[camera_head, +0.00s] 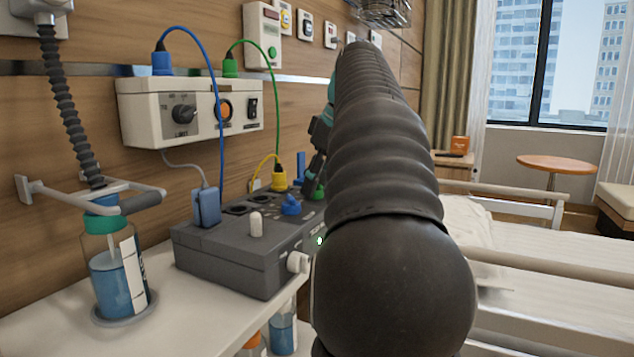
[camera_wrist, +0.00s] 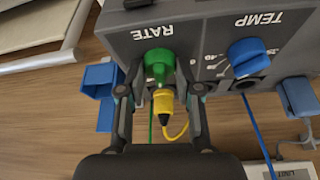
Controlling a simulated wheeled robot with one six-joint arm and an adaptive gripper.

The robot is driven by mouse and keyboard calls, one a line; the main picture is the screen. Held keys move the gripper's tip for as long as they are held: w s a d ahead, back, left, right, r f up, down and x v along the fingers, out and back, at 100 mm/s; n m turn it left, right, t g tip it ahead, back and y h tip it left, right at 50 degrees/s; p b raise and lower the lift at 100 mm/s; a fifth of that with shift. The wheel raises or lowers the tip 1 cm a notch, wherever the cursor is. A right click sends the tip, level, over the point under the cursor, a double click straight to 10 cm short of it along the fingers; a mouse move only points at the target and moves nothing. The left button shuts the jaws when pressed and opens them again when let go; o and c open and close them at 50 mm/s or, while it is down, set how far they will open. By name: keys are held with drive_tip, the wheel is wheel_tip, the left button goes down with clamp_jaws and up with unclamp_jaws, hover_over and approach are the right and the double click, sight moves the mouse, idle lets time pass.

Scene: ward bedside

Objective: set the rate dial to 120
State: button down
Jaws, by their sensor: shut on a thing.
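The rate dial is a green knob (camera_wrist: 158,66) under the upside-down word RATE on the grey box (camera_wrist: 200,30) in the wrist view. My gripper (camera_wrist: 160,82) has one finger on each side of it and is shut on it. The dial's scale is mostly hidden by the fingers, and I cannot read its setting. In the head view the grey box (camera_head: 235,262) sits on the white shelf, and my gripper (camera_head: 317,175) is at its far right corner, partly hidden behind my arm. The green dial (camera_head: 316,192) shows only as a small patch there.
A blue TEMP dial (camera_wrist: 248,54) sits beside the rate dial. A yellow plug (camera_wrist: 164,102) with its cable is close between my fingers. A bottle (camera_head: 112,270) stands left; the bed (camera_head: 560,285) is right.

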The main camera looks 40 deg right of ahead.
drive_tip(key=m+h+p, duration=0.1)
drive_tip(key=m, duration=0.1)
drive_tip(key=m+h+p, duration=0.1)
drive_tip(key=m, duration=0.2)
drive_tip(key=shift+a+r+m, duration=0.1)
drive_tip(key=shift+a+m, duration=0.1)
drive_tip(key=shift+m, duration=0.1)
drive_tip(key=m+h+p, duration=0.1)
drive_tip(key=m, duration=0.2)
drive_tip(key=m+g+h+p, duration=0.1)
drive_tip(key=m, duration=0.2)
idle(0.6)
drive_tip(key=c, duration=0.8)
unclamp_jaws()
drive_tip(key=v, duration=1.1)
drive_tip(key=shift+a+r, duration=0.35)
drive_tip(key=shift+a, duration=0.05)
